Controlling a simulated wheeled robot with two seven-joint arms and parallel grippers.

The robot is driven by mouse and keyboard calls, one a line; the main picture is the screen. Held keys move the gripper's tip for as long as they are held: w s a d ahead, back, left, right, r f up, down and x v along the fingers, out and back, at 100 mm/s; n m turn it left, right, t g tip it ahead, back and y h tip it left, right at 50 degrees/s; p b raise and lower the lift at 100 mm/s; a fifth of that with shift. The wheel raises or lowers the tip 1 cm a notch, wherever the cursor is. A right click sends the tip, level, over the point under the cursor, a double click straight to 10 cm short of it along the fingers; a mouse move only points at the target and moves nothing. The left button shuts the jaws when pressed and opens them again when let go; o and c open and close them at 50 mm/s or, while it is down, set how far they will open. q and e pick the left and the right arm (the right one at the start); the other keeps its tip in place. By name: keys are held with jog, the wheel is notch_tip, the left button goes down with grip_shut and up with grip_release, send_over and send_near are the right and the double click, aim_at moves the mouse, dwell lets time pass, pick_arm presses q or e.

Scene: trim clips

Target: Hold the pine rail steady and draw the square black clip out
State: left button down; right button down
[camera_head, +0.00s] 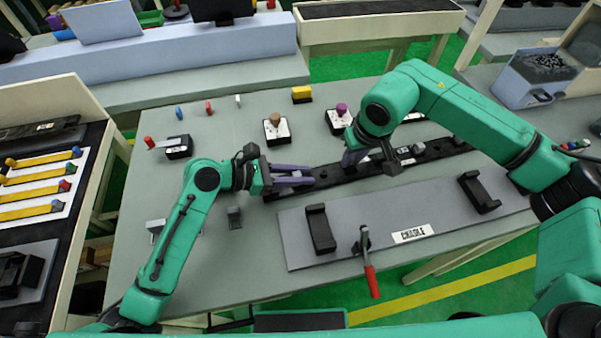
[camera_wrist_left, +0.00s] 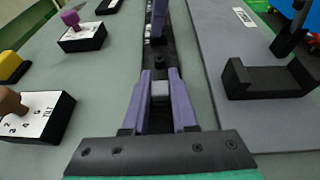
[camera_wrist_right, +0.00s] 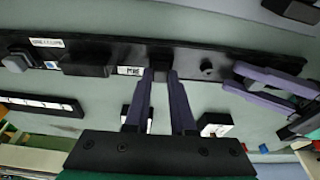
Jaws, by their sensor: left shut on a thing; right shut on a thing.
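The rail (camera_head: 330,176) is a long dark bar lying on the table, with small labels and several clips along it. My left gripper (camera_head: 308,179) is shut at the rail's left end; in the left wrist view its purple fingers (camera_wrist_left: 160,88) close on a grey block at the rail. My right gripper (camera_head: 349,160) reaches down from the right. In the right wrist view its fingers (camera_wrist_right: 160,78) are shut around a dark piece at the rail, seemingly the square black clip (camera_wrist_right: 160,95), mostly hidden between them. Whether it is still seated is unclear.
A grey board marked CRADLE (camera_head: 411,233) with two black holders lies in front of the rail, beside a red-handled clamp (camera_head: 370,275). Switch boxes with knobs (camera_head: 277,130) stand behind. A larger black block (camera_wrist_right: 85,64) sits further along the rail. The left front table is mostly clear.

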pick_arm(q)
jog(key=shift+f, duration=0.1)
pick_arm(e)
jog(key=shift+r, duration=0.45)
jog(key=shift+r, duration=2.95)
pick_arm(q)
jog(key=c, duration=0.6)
grip_release()
jog(key=v, duration=1.2)
jog(key=shift+s, duration=0.1)
pick_arm(e)
jog(key=shift+f, duration=0.1)
